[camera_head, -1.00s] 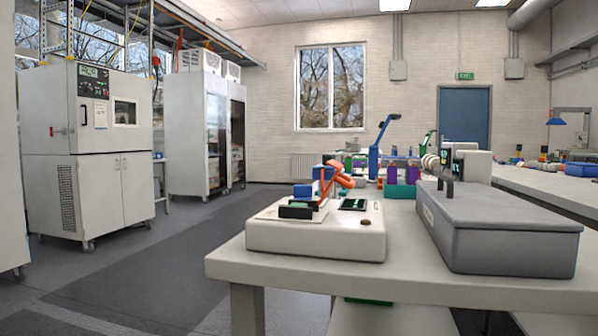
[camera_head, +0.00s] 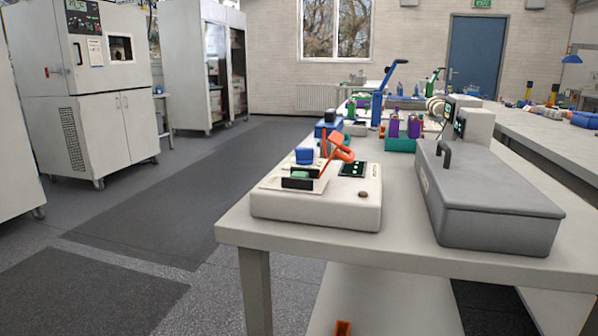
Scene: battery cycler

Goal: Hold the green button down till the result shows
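A white tester (camera_head: 315,208) stands near the front left edge of the table. It has an orange lever (camera_head: 337,148), a blue block (camera_head: 304,156) and a black holder with a pale green piece (camera_head: 299,176) in it. A dark display (camera_head: 353,169) with small light marks lies at its right; the marks are too small to read. A small round dark button (camera_head: 363,194) is at its front right; its colour looks dark olive, and I cannot tell clearly whether it is green. Neither of my grippers is in view.
A grey lidded case (camera_head: 490,200) with a black handle stands to the right on the white table (camera_head: 400,246). Purple and green items (camera_head: 402,135) and a blue stand (camera_head: 381,92) are behind. Floor is free at left.

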